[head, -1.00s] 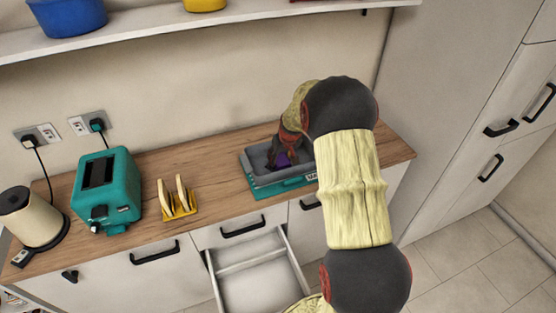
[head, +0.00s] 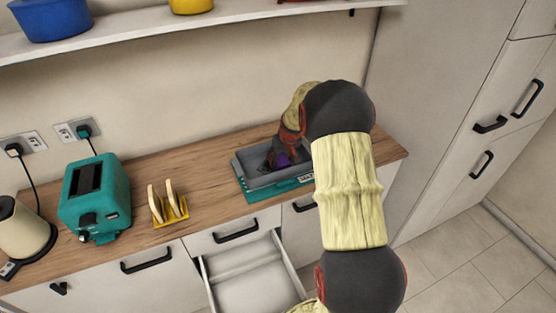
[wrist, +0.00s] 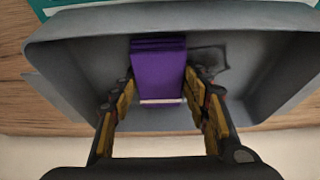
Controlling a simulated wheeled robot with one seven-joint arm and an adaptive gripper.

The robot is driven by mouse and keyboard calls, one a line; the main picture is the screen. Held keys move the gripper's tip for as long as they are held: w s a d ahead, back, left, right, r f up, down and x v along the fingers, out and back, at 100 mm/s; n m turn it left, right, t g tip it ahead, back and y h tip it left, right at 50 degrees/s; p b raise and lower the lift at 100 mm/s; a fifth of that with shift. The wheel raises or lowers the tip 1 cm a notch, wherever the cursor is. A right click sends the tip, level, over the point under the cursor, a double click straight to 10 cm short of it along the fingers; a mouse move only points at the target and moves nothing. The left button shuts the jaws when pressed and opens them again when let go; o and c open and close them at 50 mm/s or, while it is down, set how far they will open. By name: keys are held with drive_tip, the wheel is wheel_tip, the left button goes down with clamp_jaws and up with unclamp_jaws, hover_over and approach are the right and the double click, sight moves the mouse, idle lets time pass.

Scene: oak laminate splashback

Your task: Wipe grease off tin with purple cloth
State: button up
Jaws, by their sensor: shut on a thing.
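A grey tin (head: 246,166) stands on the wooden counter, on a teal base that looks like a kitchen scale (head: 262,192). My gripper (head: 284,156) reaches down into the tin from above. In the wrist view my gripper (wrist: 160,88) is shut on a folded purple cloth (wrist: 158,72), which lies between its fingers. The cloth is inside the tin (wrist: 90,60), over its floor; I cannot tell whether it touches. A dark grease patch (wrist: 208,58) shows on the tin's floor just right of the cloth. The cloth may hide part of it.
A teal toaster (head: 95,200), a yellow toast rack (head: 170,212) and a cream kettle (head: 22,232) stand left on the counter. An open, empty-looking drawer (head: 250,280) juts out below. A shelf (head: 220,18) with pots runs above. Bare counter lies between rack and scale.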

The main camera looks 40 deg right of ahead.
drive_tip(key=shift+s+d+b, duration=0.25)
drive_tip(key=shift+d, duration=0.6)
drive_tip(key=shift+s+d+b, duration=0.2)
drive_tip(key=shift+d+b, duration=0.05)
drive_tip(key=shift+d, duration=0.55)
drive_tip(key=shift+d, duration=0.1)
drive_tip(key=shift+s+d+b, duration=0.25)
drive_tip(key=shift+d+b, duration=0.05)
drive_tip(key=shift+d, duration=0.5)
drive_tip(key=shift+w+a+f, duration=0.1)
drive_tip(key=shift+a, duration=0.45)
drive_tip(key=shift+w+a+f, duration=0.1)
drive_tip(key=shift+a, duration=0.4)
drive_tip(key=shift+a, duration=0.1)
drive_tip(key=shift+w+a+p, duration=0.25)
drive_tip(key=shift+a+p, duration=0.1)
drive_tip(key=shift+a, duration=0.6)
drive_tip(key=shift+a+r, duration=0.1)
drive_tip(key=shift+w+a+r, duration=0.15)
drive_tip(key=shift+w+a, duration=0.15)
drive_tip(key=shift+a, duration=0.45)
